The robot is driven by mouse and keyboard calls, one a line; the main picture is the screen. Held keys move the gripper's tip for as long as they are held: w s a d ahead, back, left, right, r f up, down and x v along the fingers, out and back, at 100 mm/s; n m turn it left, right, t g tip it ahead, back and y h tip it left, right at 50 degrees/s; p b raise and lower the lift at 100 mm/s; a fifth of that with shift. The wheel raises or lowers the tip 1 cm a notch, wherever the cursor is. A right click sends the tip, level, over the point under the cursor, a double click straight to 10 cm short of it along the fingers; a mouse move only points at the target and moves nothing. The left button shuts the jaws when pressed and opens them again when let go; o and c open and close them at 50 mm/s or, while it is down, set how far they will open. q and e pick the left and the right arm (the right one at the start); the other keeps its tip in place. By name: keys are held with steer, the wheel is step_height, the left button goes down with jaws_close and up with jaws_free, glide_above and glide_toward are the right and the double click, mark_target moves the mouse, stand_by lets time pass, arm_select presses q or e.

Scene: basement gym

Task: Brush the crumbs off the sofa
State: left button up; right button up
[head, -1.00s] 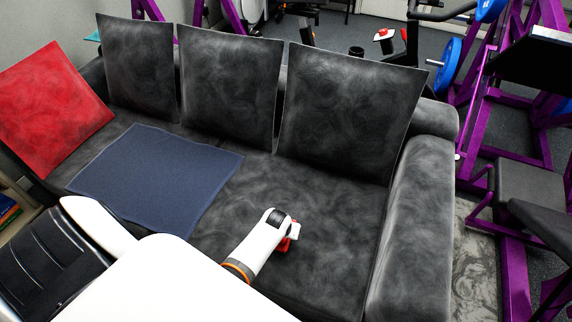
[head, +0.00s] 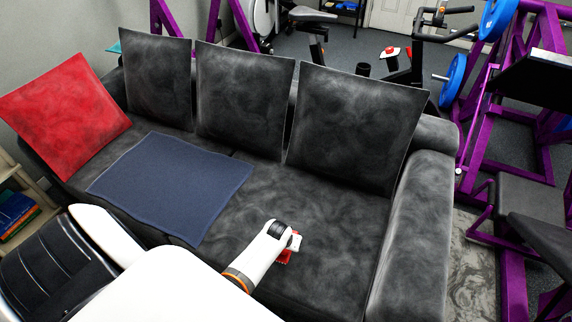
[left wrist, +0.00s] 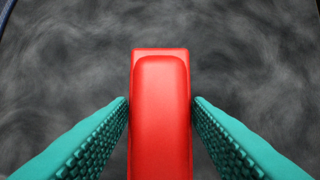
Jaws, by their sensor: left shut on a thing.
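The dark grey sofa (head: 345,213) fills the middle of the head view. My left gripper (head: 291,247) is over the front of its right seat, shut on a red object, likely the brush (head: 284,257). In the left wrist view the red handle (left wrist: 160,115) stands between my teal fingers, with the grey seat fabric behind it. I cannot tell whether the brush touches the seat. I cannot make out any crumbs in either view. My right gripper is not in view.
A blue cloth (head: 172,185) lies on the left seat, and a red cushion (head: 65,117) leans at the left end. Grey back cushions (head: 357,125) stand along the back. The right armrest (head: 413,235) bounds the seat. Purple gym equipment (head: 484,125) stands beyond it.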

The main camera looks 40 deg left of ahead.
arm_select(q)
step_height(320, 180, up, 3)
steer(key=p, duration=0.2)
steer(key=shift+r+p, duration=0.2)
steer(key=shift+p, duration=0.1)
steer(key=shift+r, duration=0.1)
